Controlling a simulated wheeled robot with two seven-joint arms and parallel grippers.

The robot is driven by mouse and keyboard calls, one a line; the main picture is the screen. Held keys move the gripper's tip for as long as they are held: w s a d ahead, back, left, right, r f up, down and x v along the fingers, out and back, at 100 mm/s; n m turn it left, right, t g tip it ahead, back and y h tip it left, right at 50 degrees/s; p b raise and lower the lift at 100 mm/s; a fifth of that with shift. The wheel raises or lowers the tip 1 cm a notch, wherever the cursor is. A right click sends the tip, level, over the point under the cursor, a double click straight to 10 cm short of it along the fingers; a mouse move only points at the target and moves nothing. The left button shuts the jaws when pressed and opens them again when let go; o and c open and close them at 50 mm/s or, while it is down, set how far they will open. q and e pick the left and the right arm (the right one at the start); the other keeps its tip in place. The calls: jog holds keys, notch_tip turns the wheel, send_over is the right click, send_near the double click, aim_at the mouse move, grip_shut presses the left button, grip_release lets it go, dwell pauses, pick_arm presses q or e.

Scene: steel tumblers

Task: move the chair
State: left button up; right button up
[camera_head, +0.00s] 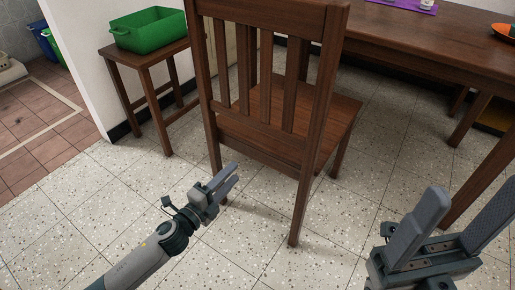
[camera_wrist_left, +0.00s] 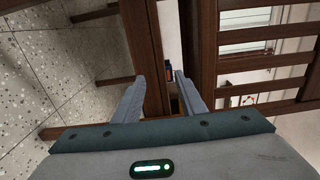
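The brown wooden chair (camera_head: 265,130) stands upright on the tiled floor, its slatted back towards me. My left gripper (camera_head: 231,177) is low in front of the chair, near its left rear leg. In the left wrist view, the left gripper (camera_wrist_left: 160,80) has its fingers apart. My right gripper (camera_head: 462,200) is open and empty at the lower right, apart from the chair.
A wooden table (camera_head: 440,45) stands behind and right of the chair, with a purple mat (camera_head: 405,5) and an orange plate (camera_head: 503,32). A small stool (camera_head: 150,55) with a green bin (camera_head: 148,30) stands left, by a white wall. Floor in front is clear.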

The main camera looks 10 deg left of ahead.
aim_at(258, 148)
pick_arm(q)
jog(key=x, duration=1.6)
jog(key=shift+f+b, duration=0.1)
jog(key=shift+b, duration=0.25)
grip_shut()
dwell(0.7)
